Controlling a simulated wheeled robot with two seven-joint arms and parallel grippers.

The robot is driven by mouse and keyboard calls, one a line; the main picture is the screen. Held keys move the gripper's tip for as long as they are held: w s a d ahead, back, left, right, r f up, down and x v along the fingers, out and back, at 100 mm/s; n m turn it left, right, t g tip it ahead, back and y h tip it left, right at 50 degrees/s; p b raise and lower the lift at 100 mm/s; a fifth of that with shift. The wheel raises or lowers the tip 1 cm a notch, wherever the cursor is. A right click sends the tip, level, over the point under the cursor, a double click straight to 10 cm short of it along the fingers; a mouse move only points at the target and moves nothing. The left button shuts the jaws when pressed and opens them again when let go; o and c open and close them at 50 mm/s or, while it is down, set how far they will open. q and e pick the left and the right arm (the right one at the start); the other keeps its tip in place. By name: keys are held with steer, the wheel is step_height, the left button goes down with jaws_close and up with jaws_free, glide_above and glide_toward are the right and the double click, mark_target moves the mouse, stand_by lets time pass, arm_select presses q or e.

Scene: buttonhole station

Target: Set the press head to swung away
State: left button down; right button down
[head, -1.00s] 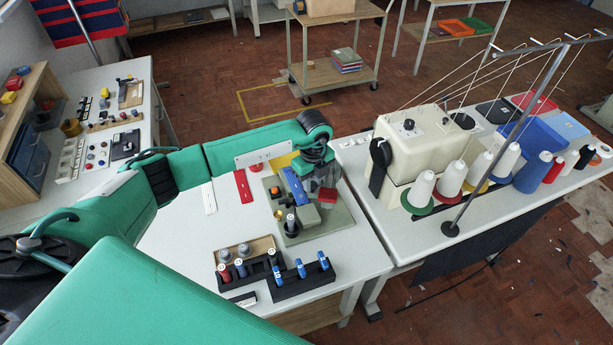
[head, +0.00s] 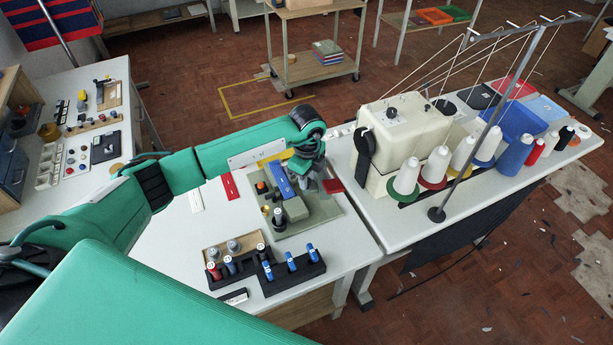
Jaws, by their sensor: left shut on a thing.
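The press (head: 335,211) is a grey-green base plate on the white bench, with a blue bar (head: 281,182), a grey block and a dark post on it. My left gripper (head: 318,176) is over the far right part of the plate, to the right of the blue bar. It points down and is shut on what seems to be a part of the press head; the wrist hides the grip itself. A red piece (head: 333,186) shows just right of the fingers. I cannot tell whether it belongs to the press head. My right gripper is out of view.
A black rack (head: 292,275) with blue bobbins and a tray with red and grey ones stand at the front. A red strip (head: 229,187) and a white strip lie to the left. A cream sewing machine (head: 402,135) with thread cones stands close on the right.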

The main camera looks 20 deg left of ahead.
arm_select(q)
steer(key=c, duration=1.5)
jaws_free()
steer(key=shift+o, duration=0.2)
steer(key=shift+r, duration=0.1)
step_height(320, 180, up, 14)
steer(key=b, duration=0.4)
steer(key=shift+f, duration=0.2)
